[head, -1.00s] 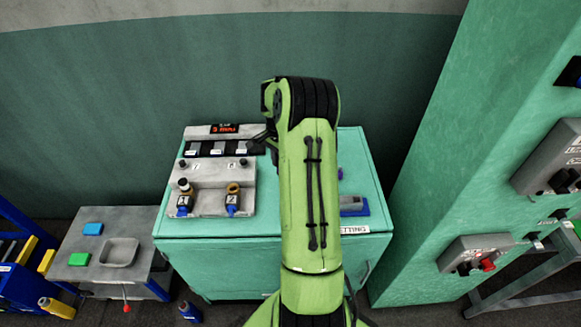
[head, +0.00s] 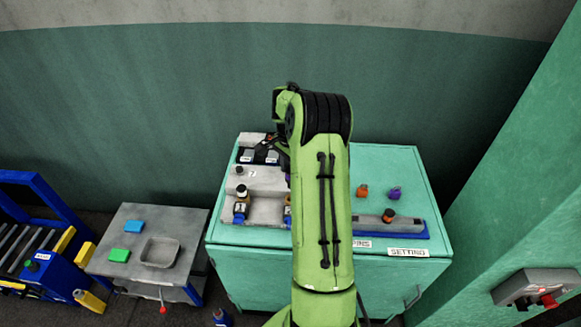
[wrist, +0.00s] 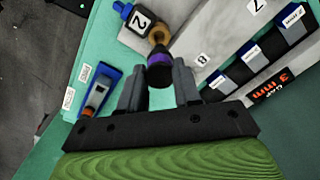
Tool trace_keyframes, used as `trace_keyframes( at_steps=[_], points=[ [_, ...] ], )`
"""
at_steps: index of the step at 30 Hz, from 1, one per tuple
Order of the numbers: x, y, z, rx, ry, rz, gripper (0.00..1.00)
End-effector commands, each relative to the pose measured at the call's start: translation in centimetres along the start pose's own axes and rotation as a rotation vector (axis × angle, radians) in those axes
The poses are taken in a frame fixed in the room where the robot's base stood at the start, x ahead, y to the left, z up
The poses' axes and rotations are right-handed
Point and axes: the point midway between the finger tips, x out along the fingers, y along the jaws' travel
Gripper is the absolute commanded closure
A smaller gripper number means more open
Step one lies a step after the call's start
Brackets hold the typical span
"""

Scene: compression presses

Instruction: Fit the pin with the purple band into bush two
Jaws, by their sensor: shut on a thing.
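My gripper (wrist: 160,70) is shut on a dark pin with a purple band (wrist: 160,58), seen in the wrist view. The pin's dark end points at the brass ring of bush two (wrist: 158,34), beside the label 2. The two look very close or touching; I cannot tell whether the pin has entered the ring. In the head view my arm covers the pin and most of bush two; only a sliver of bush two (head: 287,215) shows. The bush on its left (head: 241,205) has a black-topped pin standing in it.
A blue and grey pin tray (head: 412,228) with an orange-topped pin (head: 388,214) lies at the cabinet's front right. Orange (head: 361,190) and purple (head: 393,193) knobs stand behind it. A grey side table (head: 120,225) stands left. A gap display (wrist: 270,88) shows 3 mm.

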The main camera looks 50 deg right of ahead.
Motion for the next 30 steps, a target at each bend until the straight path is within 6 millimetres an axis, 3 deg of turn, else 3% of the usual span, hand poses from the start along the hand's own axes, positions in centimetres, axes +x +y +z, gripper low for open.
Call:
trace_keyframes(
  at_steps=[12,30],
  points=[
    [4.8,0.0,0.0,0.0,0.0,0.0,0.99],
    [4.9,0.1,-0.1,-0.004,0.001,0.0,0.99]
  ],
)
